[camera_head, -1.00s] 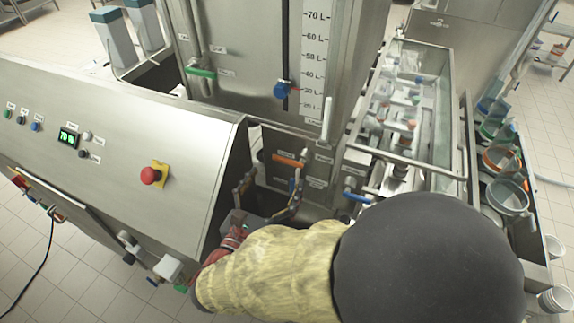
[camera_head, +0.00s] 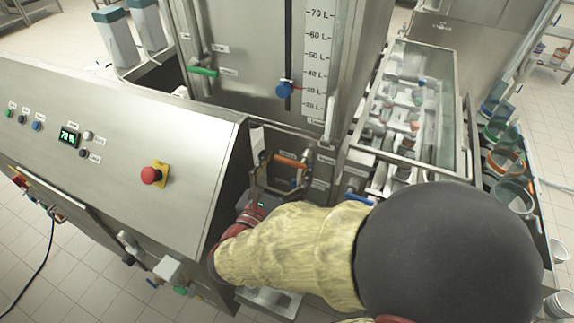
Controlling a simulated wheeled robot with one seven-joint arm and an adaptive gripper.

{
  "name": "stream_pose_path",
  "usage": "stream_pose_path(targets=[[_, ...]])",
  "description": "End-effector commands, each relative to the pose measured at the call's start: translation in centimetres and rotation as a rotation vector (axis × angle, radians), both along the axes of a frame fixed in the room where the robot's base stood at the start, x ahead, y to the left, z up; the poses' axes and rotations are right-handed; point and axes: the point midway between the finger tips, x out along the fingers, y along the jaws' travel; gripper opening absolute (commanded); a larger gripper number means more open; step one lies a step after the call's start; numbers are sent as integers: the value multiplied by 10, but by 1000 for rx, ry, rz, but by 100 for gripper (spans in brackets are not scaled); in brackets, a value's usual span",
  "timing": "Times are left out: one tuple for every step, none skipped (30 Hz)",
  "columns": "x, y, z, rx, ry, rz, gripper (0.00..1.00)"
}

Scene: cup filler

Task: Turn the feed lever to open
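A lever with an orange handle (camera_head: 291,160) sits in the recess below the tank, lying nearly level. A lever with a blue handle (camera_head: 358,199) is to its right, partly hidden by my arm. A lever with a green handle (camera_head: 203,71) is on a pipe at the tank's left. The labels are too small to read, so I cannot tell which is the feed lever. My gripper (camera_head: 283,172) is open, its fingers spread to either side just below the orange handle. I cannot tell whether they touch it.
The sloped control panel (camera_head: 110,140) with a red emergency stop button (camera_head: 151,175) stands close on the left. The tall steel tank (camera_head: 245,45) rises behind the recess. A conveyor case (camera_head: 436,100) and stacks of cups (camera_head: 512,196) are at the right. The recess is narrow.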

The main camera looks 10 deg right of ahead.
Motion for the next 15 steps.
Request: stream_pose_path(targets=[[0,0,0,0,0,0,71],[0,0,0,0,0,0,69],[0,0,0,0,0,0,67],[0,0,0,0,0,0,65],[0,0,0,0,0,0,63],[0,0,0,0,0,0,61],[0,0,0,0,0,0,59],[0,0,0,0,0,0,58],[0,0,0,0,0,0,55],[0,0,0,0,0,0,54],[0,0,0,0,0,0,52],[0,0,0,0,0,0,50],[0,0,0,0,0,0,48],[0,0,0,0,0,0,46],[0,0,0,0,0,0,44]])
